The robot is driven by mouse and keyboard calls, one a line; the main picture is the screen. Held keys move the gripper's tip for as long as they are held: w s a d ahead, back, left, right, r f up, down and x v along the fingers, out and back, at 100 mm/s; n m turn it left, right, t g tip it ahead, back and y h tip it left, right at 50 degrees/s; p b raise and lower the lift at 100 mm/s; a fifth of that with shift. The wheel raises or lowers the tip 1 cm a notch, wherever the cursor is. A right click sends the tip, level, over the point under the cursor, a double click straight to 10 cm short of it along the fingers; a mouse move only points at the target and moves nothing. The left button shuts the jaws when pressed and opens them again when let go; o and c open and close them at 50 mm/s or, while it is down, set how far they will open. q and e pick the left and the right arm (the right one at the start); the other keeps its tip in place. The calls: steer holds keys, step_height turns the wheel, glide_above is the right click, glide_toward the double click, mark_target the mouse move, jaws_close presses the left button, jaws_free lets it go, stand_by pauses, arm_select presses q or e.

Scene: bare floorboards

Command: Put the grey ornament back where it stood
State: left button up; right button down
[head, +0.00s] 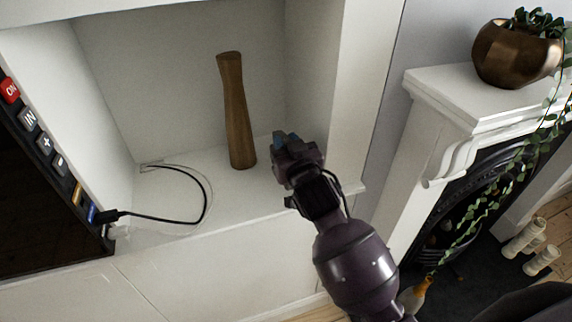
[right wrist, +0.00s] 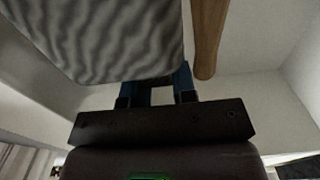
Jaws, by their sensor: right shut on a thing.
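The grey ornament (right wrist: 105,38) has a ribbed, wavy surface and fills the upper left of the right wrist view. My right gripper (head: 281,143) is inside the front right of the white alcove, to the right of a brown wooden vase (head: 236,115). In the right wrist view its blue fingers (right wrist: 160,90) are shut on the ornament's near end. I cannot make out the ornament in the head view, and its far end is out of the wrist picture. My left gripper is not in view.
The wooden vase stands upright on the alcove shelf (head: 180,228), close to my gripper. A black cable (head: 165,219) curls over the shelf at left, beside a dark screen (head: 38,215). A white mantel (head: 440,90) with a bronze planter (head: 515,55) stands at right.

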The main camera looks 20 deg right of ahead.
steer(key=shift+f+b, duration=0.45)
steer(key=shift+f, duration=2.35)
steer(key=shift+f, duration=0.1)
steer(key=c, duration=0.9)
jaws_free()
steer(key=shift+r, duration=0.2)
steer(key=shift+s+f, duration=0.15)
steer(key=shift+s, duration=0.2)
steer(key=s, duration=1.1)
steer(key=shift+s+d, duration=0.2)
